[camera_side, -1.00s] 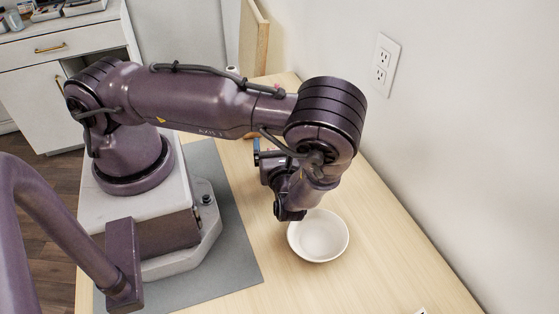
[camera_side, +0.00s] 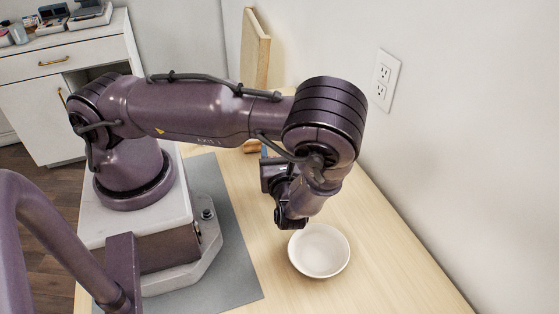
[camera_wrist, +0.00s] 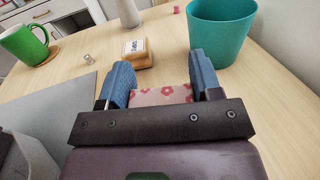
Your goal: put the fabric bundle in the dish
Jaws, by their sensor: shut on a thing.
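The fabric bundle (camera_wrist: 160,96) is pink with darker pink flowers. In the wrist view it sits between the two blue fingers of my gripper (camera_wrist: 161,76), which is shut on it. Its lower part is hidden behind the dark gripper bar. The dish (camera_side: 319,252) is a round white bowl on the wooden table in the side view, and looks empty. My wrist is just behind and left of the dish there, and my arm hides the bundle and most of the fingers. The dish is not in the wrist view.
In the wrist view, a teal pot (camera_wrist: 221,30) stands beyond the right finger. A wall with an outlet (camera_side: 385,80) borders the table on the right.

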